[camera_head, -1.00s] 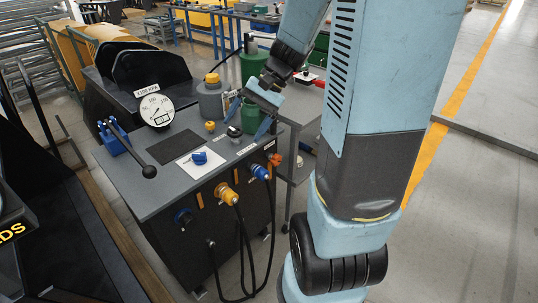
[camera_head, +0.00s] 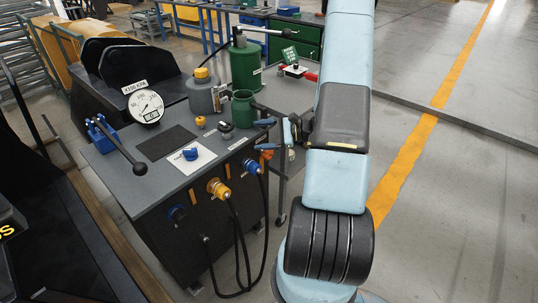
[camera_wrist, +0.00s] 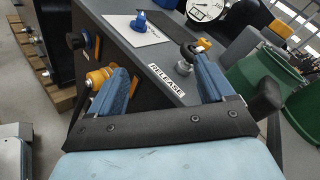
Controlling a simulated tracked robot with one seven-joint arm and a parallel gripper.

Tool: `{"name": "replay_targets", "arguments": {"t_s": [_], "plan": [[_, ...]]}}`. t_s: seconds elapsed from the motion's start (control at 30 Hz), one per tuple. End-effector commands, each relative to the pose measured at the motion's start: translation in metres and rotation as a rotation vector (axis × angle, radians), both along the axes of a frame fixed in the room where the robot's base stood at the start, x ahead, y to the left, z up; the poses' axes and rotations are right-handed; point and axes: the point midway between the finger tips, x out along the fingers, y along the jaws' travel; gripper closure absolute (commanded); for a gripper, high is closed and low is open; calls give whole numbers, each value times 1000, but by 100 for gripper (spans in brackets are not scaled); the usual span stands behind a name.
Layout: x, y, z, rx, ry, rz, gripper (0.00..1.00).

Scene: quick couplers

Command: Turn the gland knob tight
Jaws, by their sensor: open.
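No knob carries a readable gland label, so I cannot tell for sure which one it is. An orange lobed knob (camera_head: 267,153) sits at the upper right of the bench's front panel, partly covered by my gripper in the head view. A dark round knob (camera_head: 225,126) stands on the bench top; in the wrist view a black knob (camera_wrist: 190,48) is near the RELEASE label (camera_wrist: 166,79). My gripper (camera_head: 262,135) is at the bench's right front edge, pointing left. In the wrist view my gripper (camera_wrist: 160,80) is open, with nothing between its blue fingers.
On top are a green pot (camera_head: 243,109), a blue knob (camera_head: 190,153), a gauge (camera_head: 147,105) and a ball-ended lever (camera_head: 139,168). The floor to the right is clear.

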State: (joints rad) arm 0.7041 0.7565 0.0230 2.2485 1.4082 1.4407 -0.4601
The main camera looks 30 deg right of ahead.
Motion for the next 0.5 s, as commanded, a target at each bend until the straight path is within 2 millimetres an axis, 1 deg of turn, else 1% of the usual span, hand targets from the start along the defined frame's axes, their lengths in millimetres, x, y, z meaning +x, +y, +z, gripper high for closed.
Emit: {"name": "replay_targets", "arguments": {"t_s": [0.03, 0.13, 0.27, 0.4, 0.5], "plan": [[1, -11, -16, 34, 11, -51, 19], [3, -32, -44, 91, 18, -155, 19], [1, -59, -82, 159, 29, -294, 19], [-7, -86, -124, 219, 41, -444, 19], [-14, -102, -151, 250, 47, -538, 19]]}}
